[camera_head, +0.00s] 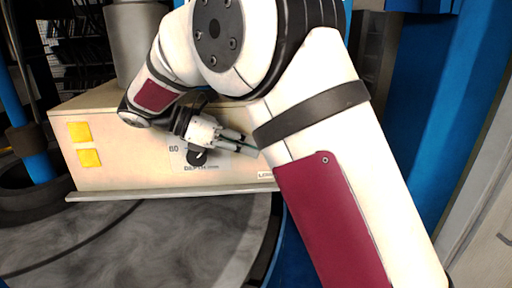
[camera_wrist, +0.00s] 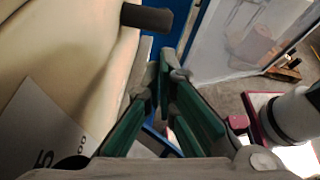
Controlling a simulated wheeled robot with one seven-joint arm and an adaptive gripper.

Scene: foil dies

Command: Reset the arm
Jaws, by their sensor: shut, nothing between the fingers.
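My gripper (camera_head: 245,146) is in front of a pale wooden-looking box. Its fingers point right and stay close together, with nothing between them. In the wrist view my gripper (camera_wrist: 166,62) shows green-padded fingers that meet toward their tips. My white arm with dark red panels fills much of the head view and hides part of the box's right side. Whether the fingers touch the box cannot be told.
The pale box (camera_head: 120,164) carries yellow squares (camera_head: 89,158) and a white label with a dark knob (camera_head: 197,158). A dark cylindrical bar (camera_wrist: 147,18) juts out near the fingers in the wrist view. Blue structure (camera_head: 418,85) stands at right. A grey round surface (camera_head: 150,240) lies below.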

